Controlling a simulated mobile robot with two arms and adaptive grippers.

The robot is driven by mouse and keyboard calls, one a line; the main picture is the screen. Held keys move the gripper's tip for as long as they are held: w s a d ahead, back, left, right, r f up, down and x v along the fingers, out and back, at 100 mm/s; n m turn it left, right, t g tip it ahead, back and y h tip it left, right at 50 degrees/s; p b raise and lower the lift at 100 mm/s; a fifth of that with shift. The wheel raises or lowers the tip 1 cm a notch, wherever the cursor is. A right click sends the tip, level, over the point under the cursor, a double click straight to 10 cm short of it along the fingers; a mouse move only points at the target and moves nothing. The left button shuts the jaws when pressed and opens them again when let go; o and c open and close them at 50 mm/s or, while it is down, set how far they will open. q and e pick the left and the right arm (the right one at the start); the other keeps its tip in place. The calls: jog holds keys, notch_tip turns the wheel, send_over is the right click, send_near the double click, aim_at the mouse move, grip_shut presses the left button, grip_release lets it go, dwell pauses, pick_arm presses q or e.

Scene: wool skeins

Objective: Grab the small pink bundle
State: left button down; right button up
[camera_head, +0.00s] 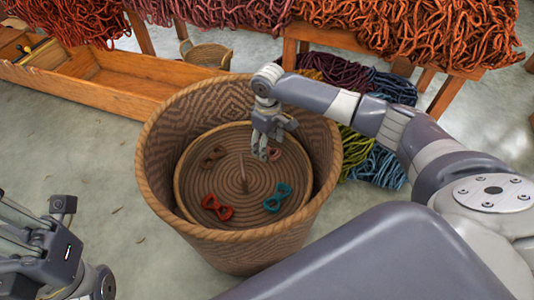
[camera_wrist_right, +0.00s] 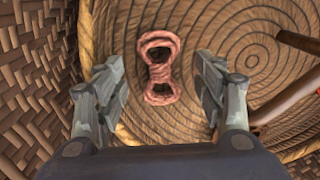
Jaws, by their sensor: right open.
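The small pink bundle (camera_wrist_right: 160,68), a looped skein tied at its middle, lies on the coiled woven tray inside the basket. In the right wrist view it sits between and a little beyond the open fingers of my right gripper (camera_wrist_right: 160,98), which do not touch it. In the head view my right gripper (camera_head: 265,152) reaches down into the basket, and the pink bundle (camera_head: 273,154) shows only partly beside its fingertips. My left gripper (camera_head: 55,225) is at the lower left, outside the basket; its finger opening is unclear.
The tall woven basket (camera_head: 155,185) surrounds the round tray (camera_head: 235,165), which has a thin upright rod at its centre. Red (camera_head: 217,207), teal (camera_head: 278,197) and brown (camera_head: 214,156) bundles lie on it. A wooden box (camera_head: 110,92) and yarn-covered tables stand behind.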

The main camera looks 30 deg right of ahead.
jog(key=shift+f, duration=0.85)
jog(key=c, duration=0.8)
jog(key=shift+c, duration=0.2)
